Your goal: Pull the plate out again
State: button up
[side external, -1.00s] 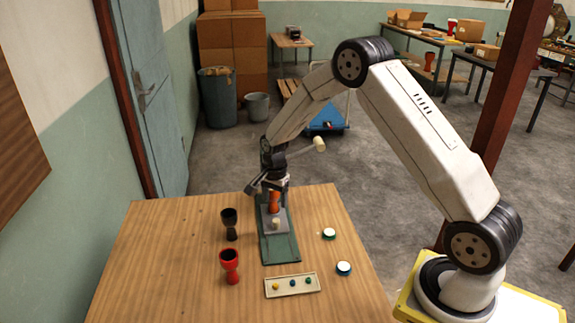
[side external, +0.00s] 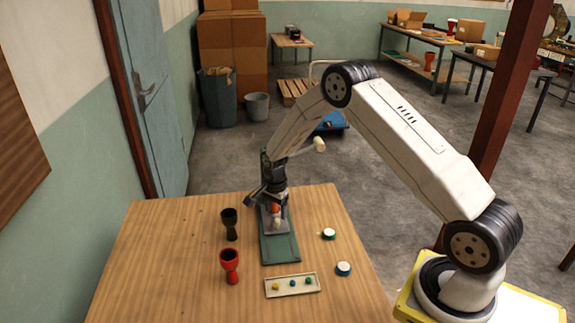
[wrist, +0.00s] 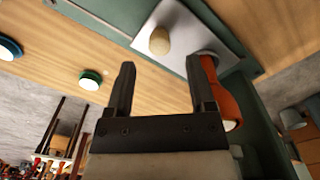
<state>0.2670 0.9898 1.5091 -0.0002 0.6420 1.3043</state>
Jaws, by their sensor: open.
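The pale grey plate (wrist: 196,28) carries a round cream knob (wrist: 160,40) and lies over the dark green base (side external: 281,249). In the side view the knob (side external: 277,222) shows just in front of my gripper (side external: 273,207). In the wrist view my gripper (wrist: 158,68) is open, with its two fingers apart and nothing between them. The knob appears beyond the fingertips, between their lines. An orange goblet-shaped piece (wrist: 222,95) stands close to the right finger. Whether they touch I cannot tell. My gripper partly hides that piece in the side view.
A black goblet drum (side external: 230,224) and a red one (side external: 229,266) stand on the table's left. A shallow tray (side external: 272,293) with small coloured knobs lies in front. Two white-topped discs, green-edged (side external: 328,234) and blue-edged (side external: 343,268), lie right. Bare wood surrounds them.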

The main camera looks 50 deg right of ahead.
aim_at(276, 220)
jog(key=shift+f, duration=1.85)
grip_shut()
